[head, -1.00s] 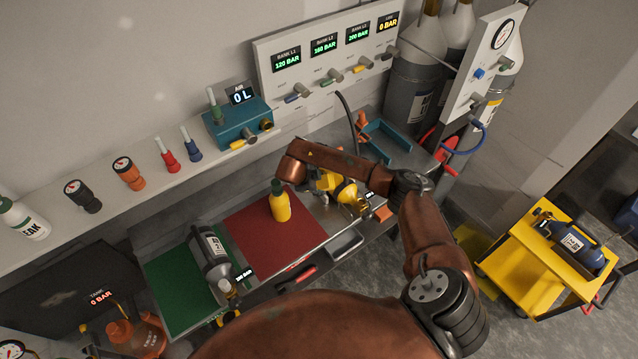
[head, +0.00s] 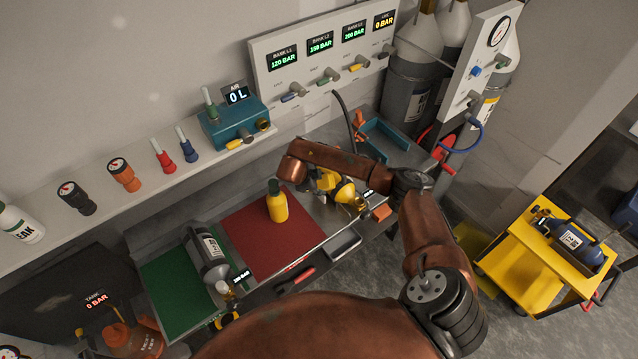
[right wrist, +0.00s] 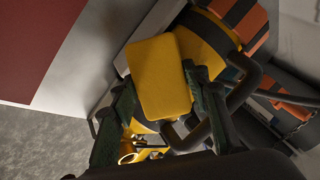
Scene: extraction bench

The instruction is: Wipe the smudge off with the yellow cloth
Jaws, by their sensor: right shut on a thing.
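My right gripper (right wrist: 158,82) is shut on the yellow cloth (right wrist: 165,75), which shows as a flat yellow pad between its two dark fingers in the right wrist view. Right behind the cloth is a yellow device (right wrist: 212,42) with black and orange bands and a dark bar handle. I cannot tell whether the cloth touches it. In the head view the yellow device (head: 345,194) stands on the bench right of the red mat, and my right forearm and wrist partly cover this spot. No smudge can be made out. My left gripper is not in view.
A yellow bottle (head: 277,206) stands on the red mat (head: 250,240), close to my right wrist. A grey cylinder (head: 207,256) lies on the green mat (head: 165,280). A blue tray (head: 386,140) is at the back right. A yellow trolley (head: 520,270) stands right of the bench.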

